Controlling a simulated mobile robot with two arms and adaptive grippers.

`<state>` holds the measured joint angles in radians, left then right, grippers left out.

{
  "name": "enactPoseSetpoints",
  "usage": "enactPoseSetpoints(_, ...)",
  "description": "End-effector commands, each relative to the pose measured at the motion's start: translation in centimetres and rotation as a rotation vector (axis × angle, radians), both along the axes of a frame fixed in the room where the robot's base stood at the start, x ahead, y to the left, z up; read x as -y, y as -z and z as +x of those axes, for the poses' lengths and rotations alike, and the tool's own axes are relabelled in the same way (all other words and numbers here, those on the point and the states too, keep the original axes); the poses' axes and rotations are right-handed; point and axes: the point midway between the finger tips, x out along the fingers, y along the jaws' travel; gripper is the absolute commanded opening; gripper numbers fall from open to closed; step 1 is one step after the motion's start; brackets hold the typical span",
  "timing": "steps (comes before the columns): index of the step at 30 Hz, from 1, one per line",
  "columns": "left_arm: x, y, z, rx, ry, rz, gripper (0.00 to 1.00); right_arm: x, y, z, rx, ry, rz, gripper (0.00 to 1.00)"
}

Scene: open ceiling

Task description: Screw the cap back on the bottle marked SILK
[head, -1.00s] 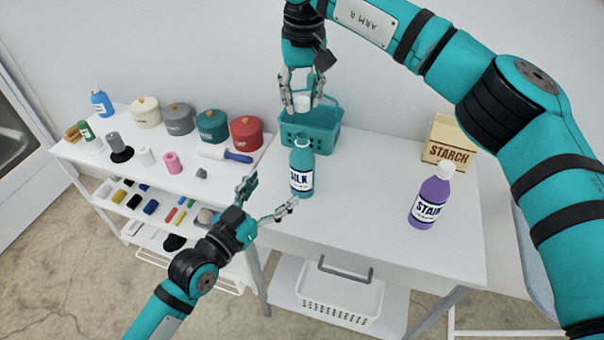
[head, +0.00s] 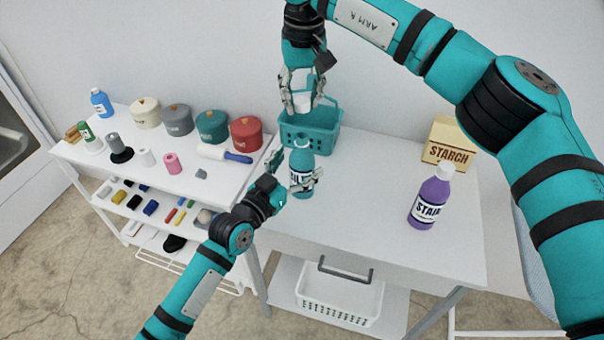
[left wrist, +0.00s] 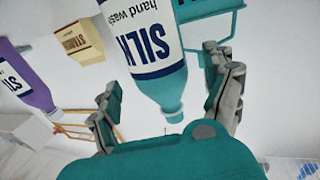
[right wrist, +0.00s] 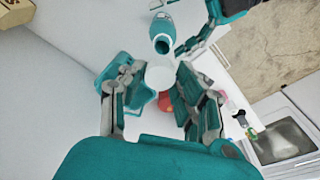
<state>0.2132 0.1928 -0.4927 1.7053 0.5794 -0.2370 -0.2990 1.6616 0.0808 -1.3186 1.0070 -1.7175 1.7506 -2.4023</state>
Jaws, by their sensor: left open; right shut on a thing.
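The teal SILK bottle (head: 301,166) stands upright and uncapped on the white table; its open neck (right wrist: 163,44) shows in the right wrist view. My left gripper (head: 296,172) is open, with its fingers on either side of the bottle body. In the left wrist view the bottle (left wrist: 158,80) appears upside down between the spread fingers, with no clear contact. My right gripper (head: 302,102) is shut on the white cap (right wrist: 159,75) and holds it above and behind the bottle, apart from the neck. The fingers partly hide the cap in the head view.
A teal basket (head: 322,137) stands close behind the bottle. A shelf unit (head: 130,185) with canisters and small items is at the left.

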Motion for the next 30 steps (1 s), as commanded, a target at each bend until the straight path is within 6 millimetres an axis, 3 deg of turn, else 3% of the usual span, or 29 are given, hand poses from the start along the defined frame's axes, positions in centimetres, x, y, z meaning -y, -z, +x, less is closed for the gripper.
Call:
enactPoseSetpoints(6,1.1,0.0,1.8,0.000,-0.001,0.001,0.85,0.0,0.0,0.0,0.000,0.000,0.000,0.20)
enactPoseSetpoints(17,1.4,0.0,2.1,-0.001,-0.001,0.001,0.85,0.0,0.0,0.0,0.000,0.000,0.000,0.20)
enactPoseSetpoints(30,1.3,0.0,2.1,-0.001,-0.001,0.001,0.29,0.0,0.0,0.0,0.000,0.000,0.000,0.20)
